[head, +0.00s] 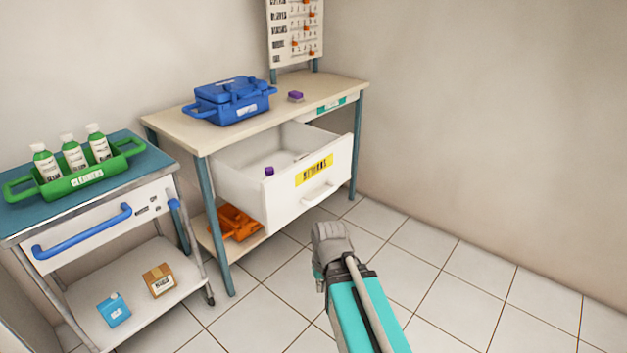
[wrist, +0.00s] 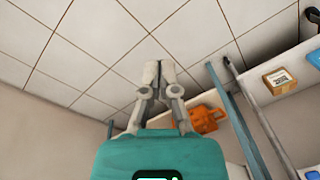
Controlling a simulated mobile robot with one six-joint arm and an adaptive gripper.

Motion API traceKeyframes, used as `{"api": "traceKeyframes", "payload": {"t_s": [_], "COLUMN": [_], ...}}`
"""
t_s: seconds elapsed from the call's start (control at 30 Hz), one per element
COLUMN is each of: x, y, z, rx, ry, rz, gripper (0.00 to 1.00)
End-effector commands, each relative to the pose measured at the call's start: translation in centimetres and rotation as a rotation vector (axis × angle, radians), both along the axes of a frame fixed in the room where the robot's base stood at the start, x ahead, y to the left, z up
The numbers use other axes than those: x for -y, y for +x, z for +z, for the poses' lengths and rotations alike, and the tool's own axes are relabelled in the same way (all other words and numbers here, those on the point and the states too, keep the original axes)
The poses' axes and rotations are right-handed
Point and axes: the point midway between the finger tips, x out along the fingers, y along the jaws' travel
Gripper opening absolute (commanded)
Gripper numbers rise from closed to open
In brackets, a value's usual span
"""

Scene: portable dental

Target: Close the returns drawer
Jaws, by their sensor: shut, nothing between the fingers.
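The returns drawer (head: 330,189) is white with a yellow label and a handle (head: 318,194) on its front. It stands pulled well out from under the workbench. A small purple item (head: 269,171) lies inside it. My gripper (wrist: 158,66) is shut and empty in the wrist view, its fingertips together above the tiled floor. In the head view my arm reaches in from below. Its grey end is in front of the drawer and lower in the picture, apart from the handle, and the fingers are hidden there. I cannot make out the drawer in the wrist view.
The workbench (head: 165,126) carries a blue case (head: 233,101) and a purple block (head: 295,96). An orange case (head: 239,222) sits on its lower shelf and shows in the wrist view (wrist: 207,119). A cart (head: 100,215) stands at left. The tiled floor at right is clear.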

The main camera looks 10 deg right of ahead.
Motion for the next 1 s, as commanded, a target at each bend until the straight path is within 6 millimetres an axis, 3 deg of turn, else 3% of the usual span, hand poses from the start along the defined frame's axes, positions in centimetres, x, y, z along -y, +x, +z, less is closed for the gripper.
{"api": "traceKeyframes", "payload": {"t_s": [0.27,0.57,0.77,1.0], "x": [-0.3,0.7,3.6,9.1], "y": [4.4,11.0,15.3,19.2], "z": [-0.2,2.4,5.4,9.5], "rx": [0.104,0.286,0.422,0.582], "ry": [0.259,0.643,0.894,1.169], "rz": [-0.097,-0.271,-0.411,-0.585], "gripper": [0.0,0.0,0.0,0.0]}}
